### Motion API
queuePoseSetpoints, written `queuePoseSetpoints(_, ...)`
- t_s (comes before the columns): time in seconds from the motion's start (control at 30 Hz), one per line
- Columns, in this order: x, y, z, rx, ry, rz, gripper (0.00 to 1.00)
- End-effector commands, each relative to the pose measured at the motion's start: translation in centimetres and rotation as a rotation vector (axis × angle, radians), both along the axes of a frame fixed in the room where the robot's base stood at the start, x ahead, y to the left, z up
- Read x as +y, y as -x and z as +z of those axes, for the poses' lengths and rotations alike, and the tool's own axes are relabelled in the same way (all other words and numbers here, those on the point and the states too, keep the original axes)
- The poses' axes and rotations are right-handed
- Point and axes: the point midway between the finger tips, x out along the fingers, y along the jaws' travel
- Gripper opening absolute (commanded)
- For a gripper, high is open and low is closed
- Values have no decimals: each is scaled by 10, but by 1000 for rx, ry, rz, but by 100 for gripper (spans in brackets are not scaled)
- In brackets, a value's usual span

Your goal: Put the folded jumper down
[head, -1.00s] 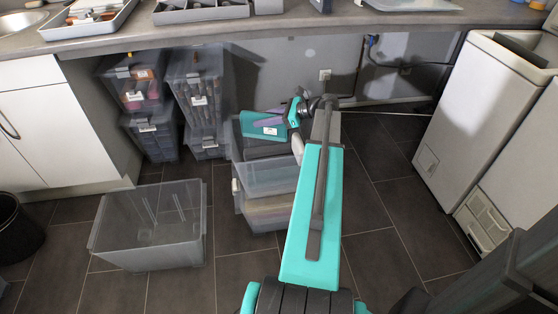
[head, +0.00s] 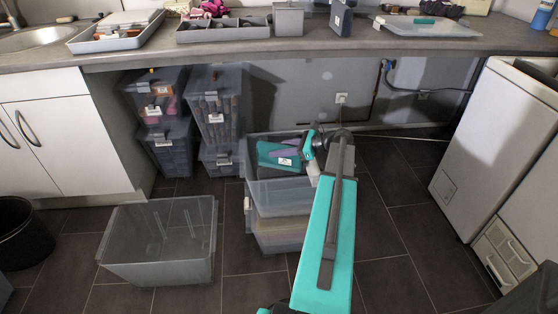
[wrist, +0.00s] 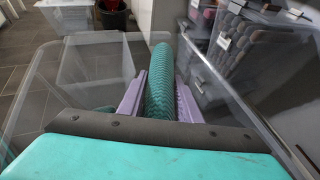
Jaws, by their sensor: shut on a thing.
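The folded jumper (head: 266,151) is teal and, in the wrist view (wrist: 160,85), shows a knitted, rolled surface. My gripper (head: 288,148) is shut on it, with a purple finger on each side in the wrist view (wrist: 158,92). The jumper is at the open upper clear bin (head: 283,192) of a stack by the back wall. In the wrist view, clear bin walls stand around the fingers. Whether the jumper touches the bin floor is hidden. More teal fabric shows low beside the left finger.
An empty clear bin (head: 160,240) stands on the floor at the left. Stacked filled bins (head: 215,110) stand behind it under the counter (head: 300,48). A black basket (head: 18,235) is far left; white toploaders (head: 480,130) are at the right. Floor between is clear.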

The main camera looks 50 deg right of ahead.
Motion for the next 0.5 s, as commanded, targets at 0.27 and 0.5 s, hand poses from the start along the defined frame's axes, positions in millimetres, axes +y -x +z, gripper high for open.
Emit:
queuePoseSetpoints(0.27,0,0,-34,0,-2,-1,0)
queuePoseSetpoints(0.5,0,0,-47,0,-1,0,0)
